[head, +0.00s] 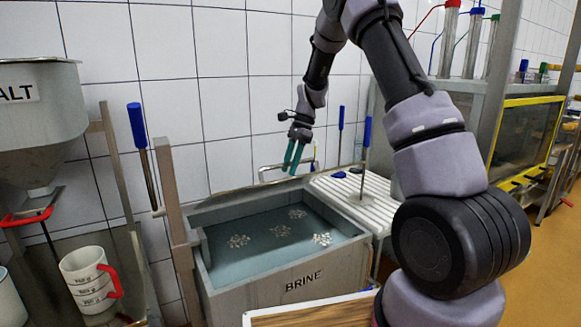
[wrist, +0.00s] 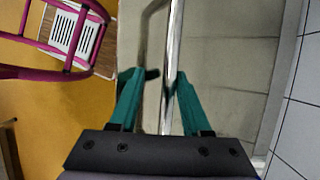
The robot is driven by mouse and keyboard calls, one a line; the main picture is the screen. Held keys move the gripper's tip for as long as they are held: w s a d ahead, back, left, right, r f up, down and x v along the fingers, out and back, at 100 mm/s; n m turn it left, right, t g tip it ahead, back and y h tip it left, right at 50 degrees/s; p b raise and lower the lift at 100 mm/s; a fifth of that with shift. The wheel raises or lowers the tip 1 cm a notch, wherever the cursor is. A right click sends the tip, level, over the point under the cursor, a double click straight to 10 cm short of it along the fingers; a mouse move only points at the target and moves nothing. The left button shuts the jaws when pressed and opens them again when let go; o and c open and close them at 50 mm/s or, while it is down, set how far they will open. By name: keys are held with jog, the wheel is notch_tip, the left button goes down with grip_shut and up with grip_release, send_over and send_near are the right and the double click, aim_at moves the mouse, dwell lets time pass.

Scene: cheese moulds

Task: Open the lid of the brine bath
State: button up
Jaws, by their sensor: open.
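The grey brine bath (head: 238,290), lettered BRINE, stands in the lower middle of the head view. A blue surface with white crystal-like patches shows within its rim; I cannot make out a separate lid for sure. A thin chrome bar (head: 268,168) shows at the bath's back edge, by the tiled wall. My gripper (head: 291,167) points down there, its green fingers open. In the wrist view my gripper (wrist: 162,75) has the chrome bar (wrist: 172,60) running between its spread fingers, over a grey panel (wrist: 225,75). I cannot tell whether either finger touches the bar.
A white ribbed board (head: 350,190) with blue-handled tools lies right of the bath. A salt hopper (head: 40,120) and a measuring jug (head: 85,280) stand at left. A wooden board (head: 315,315) is in front. A magenta frame (wrist: 55,75) shows in the wrist view.

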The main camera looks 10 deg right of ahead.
jog(key=shift+s, duration=0.1)
jog(key=w+d+r, duration=0.3)
jog(key=w+r, duration=0.2)
jog(key=r, duration=0.5)
jog(key=shift+d+r, duration=0.2)
jog(key=shift+r, duration=0.15)
dwell(0.9)
jog(key=shift+w, duration=0.1)
